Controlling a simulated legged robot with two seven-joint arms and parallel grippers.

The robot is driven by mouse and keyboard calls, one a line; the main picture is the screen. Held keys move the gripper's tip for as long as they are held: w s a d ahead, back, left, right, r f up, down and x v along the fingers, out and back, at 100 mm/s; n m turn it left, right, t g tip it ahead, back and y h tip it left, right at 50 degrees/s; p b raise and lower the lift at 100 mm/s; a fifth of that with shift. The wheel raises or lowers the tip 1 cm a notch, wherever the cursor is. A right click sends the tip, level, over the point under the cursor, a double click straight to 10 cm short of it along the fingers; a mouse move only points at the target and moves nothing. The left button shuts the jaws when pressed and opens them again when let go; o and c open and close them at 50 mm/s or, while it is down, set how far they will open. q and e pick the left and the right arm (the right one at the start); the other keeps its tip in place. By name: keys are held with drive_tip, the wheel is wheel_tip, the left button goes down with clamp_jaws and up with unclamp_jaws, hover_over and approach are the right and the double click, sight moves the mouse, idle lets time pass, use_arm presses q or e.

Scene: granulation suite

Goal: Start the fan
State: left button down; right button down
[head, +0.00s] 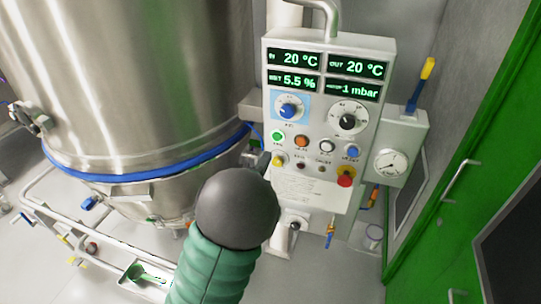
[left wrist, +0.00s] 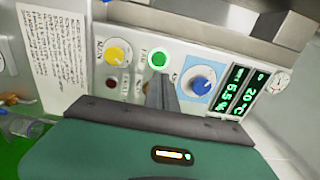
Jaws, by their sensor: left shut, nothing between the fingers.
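A light grey control panel (head: 384,47) stands right of a big steel vessel. It carries a lit green button (head: 277,135), an orange button (head: 301,141), a white button (head: 326,146) and a blue button (head: 351,151). My left gripper (head: 264,160) is shut and empty at the panel's left edge, close to the yellow button, mostly hidden behind my dark wrist. In the left wrist view, its fingertips (left wrist: 160,84) point at the panel just below the green button (left wrist: 158,57). Contact cannot be told. The small labels are unclear.
Above the buttons are a blue knob (head: 288,111), a black dial (head: 348,121) and green-lit displays (head: 295,58). A red emergency stop (head: 345,176) sits lower right. The steel vessel (head: 120,80) fills the left; a green door frame (head: 490,130) stands at right.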

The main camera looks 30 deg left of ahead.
use_arm(q)
drive_tip(key=a+v, duration=0.1)
drive_tip(key=v, duration=0.4)
drive_tip(key=s+d+f+n+g+h, duration=0.1)
drive_tip(key=s+d+f+n+g, duration=0.1)
drive_tip(key=d+f+n+g, duration=0.4)
drive_tip(key=s+d+f+n+g+h, duration=0.1)
drive_tip(key=s+d+f+n+g, duration=0.2)
drive_tip(key=f, duration=0.4)
drive_tip(key=s+d+f+n+g+h, duration=0.2)
drive_tip(key=s+d+n+g, duration=0.4)
drive_tip(key=s, duration=0.6)
drive_tip(key=shift+s+f, duration=0.15)
drive_tip(key=shift+f, duration=0.4)
drive_tip(key=shift+d, duration=0.15)
